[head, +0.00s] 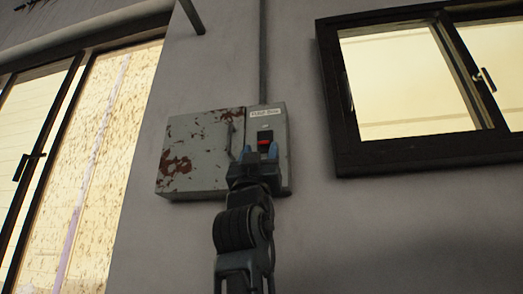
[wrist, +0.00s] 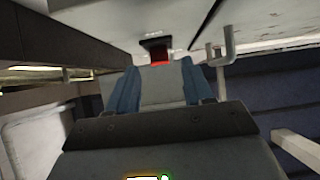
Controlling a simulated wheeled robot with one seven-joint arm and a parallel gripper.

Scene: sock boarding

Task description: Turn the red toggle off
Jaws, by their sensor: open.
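The red toggle (head: 264,142) sits in a black surround on the grey switch box (head: 280,121), under a white label, in the head view. It also shows in the wrist view (wrist: 160,60), just beyond my fingertips. My gripper (head: 258,155) has blue fingers and is raised in front of the box, just below the toggle. In the wrist view my gripper (wrist: 160,80) has its two blue fingers spread apart with nothing between them. I cannot tell whether a finger touches the toggle. My gripper hides the lower part of the switch box.
A rusty grey cabinet door (head: 200,155) with a handle (head: 232,137) is directly left of the switch box. A conduit (head: 263,60) runs up the wall above. A dark-framed window (head: 335,90) is at right and glazed doors (head: 100,120) are at left. The wall between is bare.

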